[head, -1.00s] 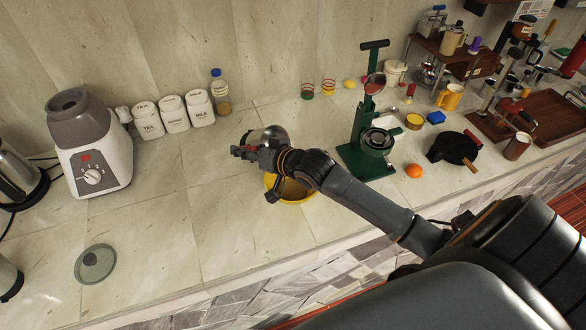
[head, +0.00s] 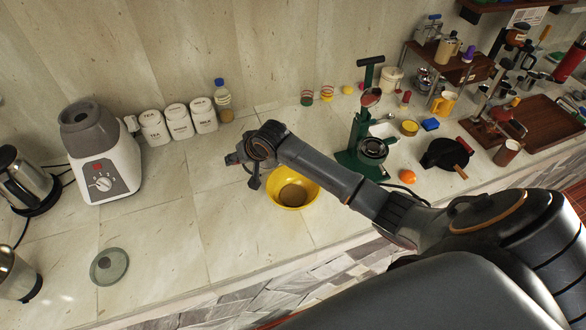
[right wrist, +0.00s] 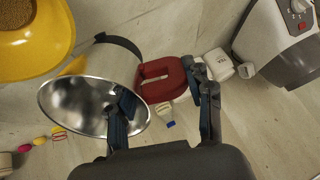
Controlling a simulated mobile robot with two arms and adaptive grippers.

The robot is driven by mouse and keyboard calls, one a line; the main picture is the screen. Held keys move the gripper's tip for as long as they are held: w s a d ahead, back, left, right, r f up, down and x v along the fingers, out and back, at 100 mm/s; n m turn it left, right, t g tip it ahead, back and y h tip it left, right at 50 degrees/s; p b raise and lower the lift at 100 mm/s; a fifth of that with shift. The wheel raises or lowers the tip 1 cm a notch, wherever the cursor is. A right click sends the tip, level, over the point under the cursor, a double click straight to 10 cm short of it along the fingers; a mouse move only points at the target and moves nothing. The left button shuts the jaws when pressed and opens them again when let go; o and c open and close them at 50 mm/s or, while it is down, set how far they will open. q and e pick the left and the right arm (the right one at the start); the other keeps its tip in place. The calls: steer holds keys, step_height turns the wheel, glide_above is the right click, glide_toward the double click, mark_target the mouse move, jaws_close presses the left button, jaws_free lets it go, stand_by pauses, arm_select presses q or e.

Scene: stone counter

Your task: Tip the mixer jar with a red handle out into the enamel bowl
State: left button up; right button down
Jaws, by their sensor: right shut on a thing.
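The yellow enamel bowl (head: 301,203) stands on the counter below my right arm, with brown grainy contents. It also shows at the upper left of the right wrist view (right wrist: 45,62). My right gripper (head: 240,160) is in the air to the left of the bowl. In the right wrist view its fingers (right wrist: 160,98) are shut on the red handle (right wrist: 160,82) of the steel mixer jar (right wrist: 75,108). The jar is tilted, its mouth shows, and I see no contents inside. In the head view my arm and gripper hide the jar. My left gripper is not in view.
A mixer base (head: 103,160), white canisters (head: 179,122) and a bottle (head: 223,100) stand along the wall. A round lid (head: 109,266) lies front left. A green press (head: 365,140) and an orange (head: 407,177) are right of the bowl. The counter between lid and bowl is clear.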

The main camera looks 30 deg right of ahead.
steer(key=shift+w+a+f+g+h, duration=0.2)
steer(key=shift+w+f+g, duration=0.1)
steer(key=shift+w+g, duration=0.15)
steer(key=shift+w+a+f+g+h, duration=0.15)
steer(key=shift+w+f+g, duration=0.1)
steer(key=shift+w+g, duration=0.15)
steer(key=shift+w+a+f+g+h+b, duration=0.15)
steer(key=shift+w+f+g+b, duration=0.45)
steer(key=shift+f+b, duration=0.65)
steer(key=shift+w+a+f+g+h+b, duration=0.1)
steer(key=shift+w+f+g+h+b, duration=0.35)
steer(key=shift+f+b, duration=0.75)
steer(key=shift+w+a+f+g+h+b, duration=0.1)
steer(key=shift+w+f+g+b, duration=0.65)
steer(key=shift+b, duration=0.8)
steer(key=shift+s+f, duration=0.1)
steer(key=shift+s, duration=0.1)
